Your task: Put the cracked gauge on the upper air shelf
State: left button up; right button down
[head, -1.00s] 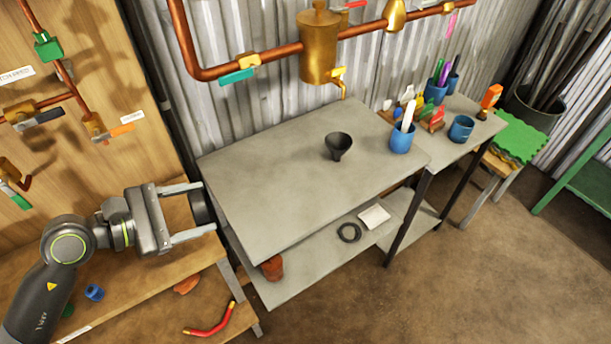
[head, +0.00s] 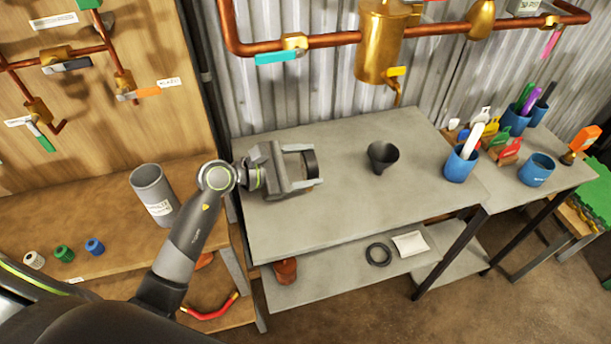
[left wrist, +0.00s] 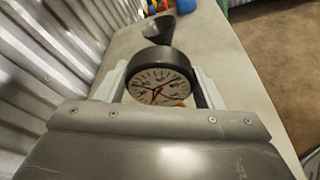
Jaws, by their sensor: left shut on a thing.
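The gauge shows in the left wrist view (left wrist: 160,86) with a white dial, dark needle lines and a black rim; I cannot make out a crack. My left gripper (head: 305,170) is shut on it, fingers on either side of the rim. In the head view the gauge (head: 312,162) is a dark edge at the fingertips, over the left part of the grey table top (head: 350,215). I cannot tell its height above it. No shelf label reads as air; a wooden shelf (head: 105,235) is at the left and a grey lower shelf (head: 335,285) under the table. My right gripper is not in view.
A black funnel (head: 382,157) stands right of the gauge. A grey cup (head: 153,193) and several small caps are on the wooden shelf. A brown pot (head: 285,271), black ring (head: 378,254) and white card (head: 410,244) are on the lower shelf. Copper pipes run behind.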

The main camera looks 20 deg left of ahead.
aim_at(305, 176)
pick_arm(q)
jog(key=shift+f, duration=1.65)
jog(key=shift+f, duration=0.15)
jog(key=o, duration=1.1)
